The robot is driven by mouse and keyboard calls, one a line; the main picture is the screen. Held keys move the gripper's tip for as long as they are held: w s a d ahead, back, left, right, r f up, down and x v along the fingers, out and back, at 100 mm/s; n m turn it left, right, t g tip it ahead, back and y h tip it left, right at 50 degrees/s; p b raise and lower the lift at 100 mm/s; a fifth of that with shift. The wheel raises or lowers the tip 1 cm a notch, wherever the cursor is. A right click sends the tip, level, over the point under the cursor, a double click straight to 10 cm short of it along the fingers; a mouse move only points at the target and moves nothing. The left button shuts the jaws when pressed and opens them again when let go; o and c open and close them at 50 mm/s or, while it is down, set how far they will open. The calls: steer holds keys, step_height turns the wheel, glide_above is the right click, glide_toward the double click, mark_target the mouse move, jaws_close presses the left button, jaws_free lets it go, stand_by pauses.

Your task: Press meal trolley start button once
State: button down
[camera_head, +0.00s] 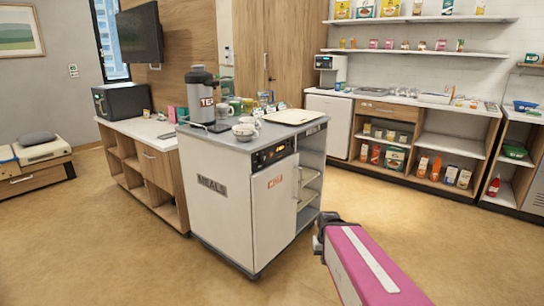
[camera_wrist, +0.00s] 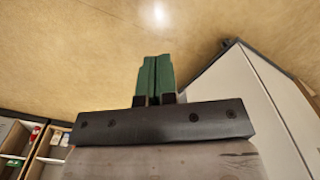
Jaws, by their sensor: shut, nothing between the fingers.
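The meal trolley (camera_head: 220,212) is a white cabinet with a grey top and a "MEALS" label. It stands in the middle of the head view. A dark control panel (camera_head: 272,154) with an orange light runs along its upper front edge, above a door. The panel is too small to tell the start button apart. My gripper's green fingers (camera_wrist: 155,78) are together and empty in the wrist view. The trolley's pale side (camera_wrist: 262,95) appears to the right of them, apart. In the head view my pink arm is low, right of the trolley, and the fingertips are hidden.
A dark urn (camera_head: 200,88), cups (camera_head: 245,130) and a tray (camera_head: 292,116) stand on the trolley top. A wooden counter (camera_head: 150,130) adjoins it on the left. Shelving (camera_head: 452,145) lines the back right wall. The floor (camera_head: 420,225) in front of the shelves is clear.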

mark_target(271, 154)
steer(key=w+a+r+n+t, duration=0.1)
steer(key=w+r+n+t, duration=0.15)
steer(key=w, duration=0.45)
steer(key=w+a+r+n+t, duration=0.1)
steer(key=w+a+t, duration=0.15)
steer(key=w, duration=0.35)
steer(key=w+a+r+n+t+y, duration=0.1)
steer(key=w+a+r+n+t, duration=0.2)
steer(key=w+r+t, duration=0.3)
steer(key=w+a+r+n+t+y, duration=0.1)
steer(key=w+a+r+n+t, duration=0.3)
steer(key=w+r, duration=1)
steer(key=r+t, duration=0.1)
steer(key=t, duration=0.2)
steer(key=shift+w+r+t, duration=0.15)
steer(key=shift+w+t, duration=0.15)
steer(key=shift+n, duration=0.25)
steer(key=w+a, duration=0.5)
steer(key=a, duration=0.1)
steer(key=shift+w+a, duration=0.2)
steer(key=shift+a, duration=0.2)
steer(key=shift+w+a, duration=0.25)
steer(key=shift+a, duration=0.1)
